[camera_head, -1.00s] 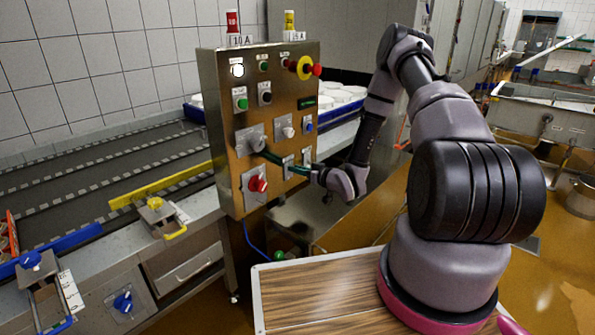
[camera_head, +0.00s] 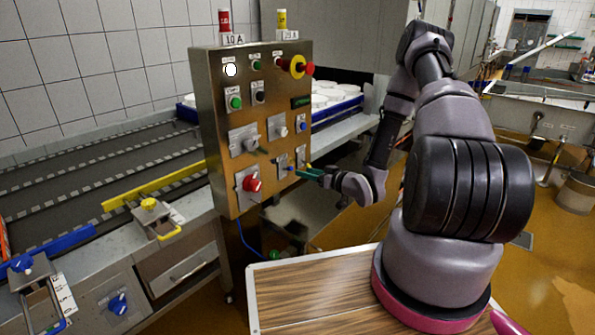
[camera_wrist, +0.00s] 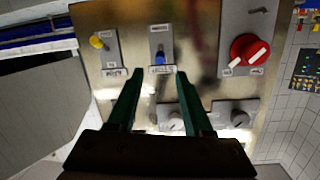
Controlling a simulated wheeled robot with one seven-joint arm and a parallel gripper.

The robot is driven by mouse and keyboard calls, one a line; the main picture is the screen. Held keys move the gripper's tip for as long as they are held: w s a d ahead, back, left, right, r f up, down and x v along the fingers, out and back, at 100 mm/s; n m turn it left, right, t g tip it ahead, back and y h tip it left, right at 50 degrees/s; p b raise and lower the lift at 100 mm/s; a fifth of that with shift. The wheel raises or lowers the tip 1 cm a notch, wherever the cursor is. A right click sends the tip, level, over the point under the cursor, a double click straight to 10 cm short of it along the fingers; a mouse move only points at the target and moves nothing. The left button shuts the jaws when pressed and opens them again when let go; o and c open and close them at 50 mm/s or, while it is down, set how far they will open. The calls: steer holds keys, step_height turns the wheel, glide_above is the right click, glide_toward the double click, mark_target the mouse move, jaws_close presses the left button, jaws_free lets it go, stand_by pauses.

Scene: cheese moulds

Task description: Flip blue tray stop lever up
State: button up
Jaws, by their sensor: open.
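The metal control panel (camera_head: 222,130) carries a small lever with a blue tip (camera_head: 291,168), low on its face and right of the red rotary knob (camera_head: 252,184). In the wrist view, which looks upside down against the head view, the blue lever (camera_wrist: 160,57) stands on a labelled plate between a yellow-tipped lever (camera_wrist: 97,41) and the red knob (camera_wrist: 249,52). My gripper (camera_head: 306,174) has green fingers and is open and empty in front of the panel. In the wrist view the gripper (camera_wrist: 159,74) has its fingertips either side of the blue lever; contact cannot be told.
Grey knobs (camera_wrist: 175,119) sit close beside the fingers in the wrist view. A red-and-yellow emergency button (camera_head: 297,66) sticks out at the panel's upper right. Conveyor lanes (camera_head: 100,170) lie left of the panel, and white moulds (camera_head: 335,95) stand behind it.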

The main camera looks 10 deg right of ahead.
steer(key=shift+v, duration=1.45)
steer(key=w+d+r+g+h, duration=0.2)
steer(key=w+d+r+h, duration=0.35)
steer(key=r, duration=0.35)
steer(key=s+d+r+m+g+h, duration=0.1)
steer(key=s+d+r+m+h, duration=0.1)
steer(key=r, duration=0.6)
steer(key=s+d+r+m+g+h, duration=0.1)
steer(key=s+r+m+h, duration=0.15)
steer(key=r, duration=0.45)
steer(key=s+a+r+m+y, duration=0.1)
steer(key=s+a+r, duration=0.1)
steer(key=s+r, duration=0.3)
steer(key=s+a+r+m+g+y, duration=0.1)
steer(key=s+r, duration=0.5)
steer(key=s, duration=0.7)
steer(key=s+a+r+m+g+y, duration=0.1)
steer(key=s+a+r+m, duration=0.1)
steer(key=s+a+r, duration=0.3)
steer(key=s, duration=0.4)
steer(key=shift+r, duration=0.15)
steer(key=shift+m, duration=0.25)
